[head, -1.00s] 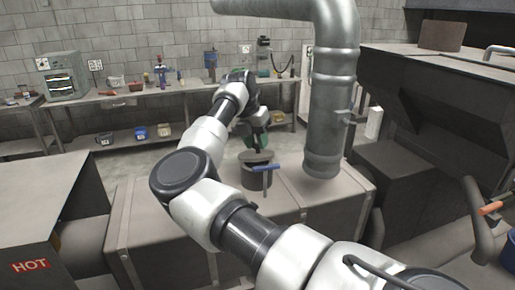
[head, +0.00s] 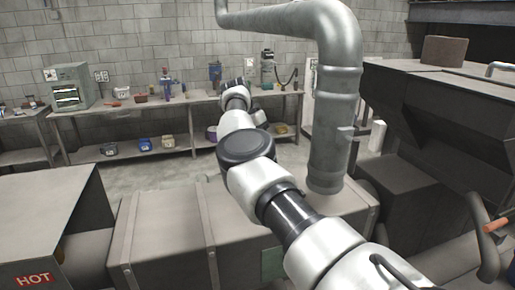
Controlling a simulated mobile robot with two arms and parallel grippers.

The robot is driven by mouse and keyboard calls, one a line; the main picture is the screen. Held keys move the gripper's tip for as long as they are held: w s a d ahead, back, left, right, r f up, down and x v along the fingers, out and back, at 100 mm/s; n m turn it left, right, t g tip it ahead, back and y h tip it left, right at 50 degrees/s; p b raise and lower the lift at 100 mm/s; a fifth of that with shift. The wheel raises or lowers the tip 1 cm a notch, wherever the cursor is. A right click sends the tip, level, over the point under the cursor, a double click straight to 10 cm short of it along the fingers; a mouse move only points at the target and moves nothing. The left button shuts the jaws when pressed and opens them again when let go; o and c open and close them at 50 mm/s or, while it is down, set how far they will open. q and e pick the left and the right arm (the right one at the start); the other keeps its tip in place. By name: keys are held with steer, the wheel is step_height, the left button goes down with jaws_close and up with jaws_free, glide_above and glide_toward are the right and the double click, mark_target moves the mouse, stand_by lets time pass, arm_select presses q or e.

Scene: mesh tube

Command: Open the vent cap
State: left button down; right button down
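The vent cap with its blue handle is not visible; my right arm (head: 262,180) covers the part of the duct top where it stood in the earlier view. This arm comes in from the lower right and reaches up and away over the long metal duct box (head: 165,225). Its far wrist end (head: 237,97) shows in front of the back bench, but its gripper fingers are hidden. I cannot tell whether they touch anything. My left gripper is out of view.
A thick vertical pipe (head: 333,130) rises from the duct box just right of my arm. A dark hopper-like machine (head: 440,110) fills the right side. A box marked HOT (head: 45,215) stands at left. A bench (head: 130,107) with tools lines the back wall.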

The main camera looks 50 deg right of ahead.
steer(key=shift+r, duration=0.1)
stand_by(0.4)
steer(key=c, duration=0.8)
jaws_free()
steer(key=shift+w, duration=0.1)
